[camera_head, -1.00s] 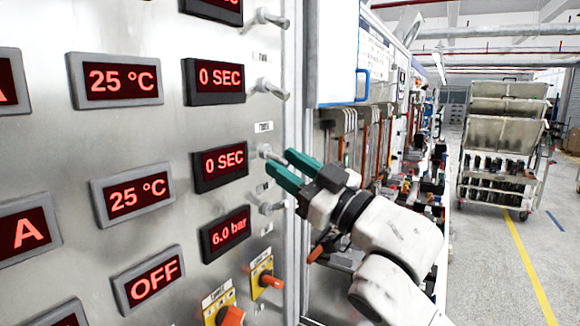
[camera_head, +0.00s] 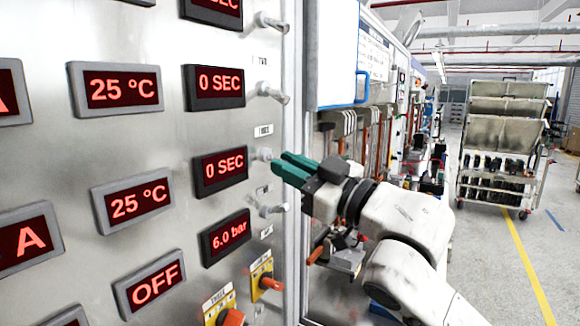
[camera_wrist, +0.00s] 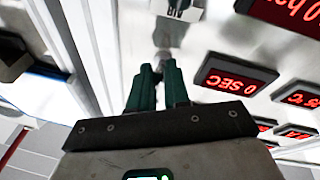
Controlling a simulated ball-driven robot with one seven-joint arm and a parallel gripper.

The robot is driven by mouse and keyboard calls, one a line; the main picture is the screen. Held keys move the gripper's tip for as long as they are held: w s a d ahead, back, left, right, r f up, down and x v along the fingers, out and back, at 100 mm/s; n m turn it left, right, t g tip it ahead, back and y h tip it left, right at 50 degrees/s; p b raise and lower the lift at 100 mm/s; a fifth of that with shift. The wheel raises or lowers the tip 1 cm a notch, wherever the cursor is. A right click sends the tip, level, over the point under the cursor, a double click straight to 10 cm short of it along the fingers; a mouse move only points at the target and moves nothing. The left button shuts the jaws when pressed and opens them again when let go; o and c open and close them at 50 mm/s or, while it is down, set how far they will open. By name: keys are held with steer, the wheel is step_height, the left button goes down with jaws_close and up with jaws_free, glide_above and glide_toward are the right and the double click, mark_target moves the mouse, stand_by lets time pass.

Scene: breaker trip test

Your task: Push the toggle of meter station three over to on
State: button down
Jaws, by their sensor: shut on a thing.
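The toggle of meter station three (camera_head: 265,154) is a small metal lever on the grey panel, below the "THREE" label and right of a "0 SEC" display. Its round base shows; its lever is mostly hidden between my fingers. My gripper (camera_head: 279,162), with green fingers, is shut on this toggle from the right. In the wrist view my gripper (camera_wrist: 158,70) has its fingertips close together at the toggle (camera_wrist: 163,54), which stands out from the panel. I cannot tell the lever's exact tilt.
Similar toggles stand above (camera_head: 270,92) and below (camera_head: 272,210) on the same panel. A yellow plate with an orange handle (camera_head: 268,282) sits lower down. A panel edge post (camera_head: 290,60) and a white box (camera_head: 335,50) are close right. A wheeled cart (camera_head: 500,140) stands farther off.

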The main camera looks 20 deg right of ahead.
mark_target(271, 155)
steer(key=shift+s+r+g+h+p, duration=0.1)
steer(key=shift+r+g+h+p, duration=0.6)
steer(key=shift+r+g+p, duration=0.4)
steer(key=shift+r+g+h+p, duration=0.15)
steer(key=shift+g+h+p, duration=0.25)
steer(key=shift+g+p, duration=0.45)
steer(key=shift+w+a+r+n+g+h+p, duration=0.1)
steer(key=shift+r+n+g+h, duration=0.1)
steer(key=shift+g+h, duration=0.25)
steer(key=shift+w+d+r+n+g+h+p, duration=0.1)
steer(key=shift+r+g+h, duration=0.15)
steer(key=shift+g, duration=0.4)
steer(key=shift+w+a+r+n+g+h+p, duration=0.1)
steer(key=shift+r+g+h, duration=0.05)
steer(key=shift+g+h, duration=0.35)
steer(key=c, duration=1.1)
jaws_free()
steer(key=shift+s, duration=0.1)
steer(key=b+v, duration=0.2)
steer(key=v, duration=0.8)
steer(key=shift+s+r+b, duration=0.15)
steer(key=shift+r+b, duration=0.15)
steer(key=shift+b, duration=0.1)
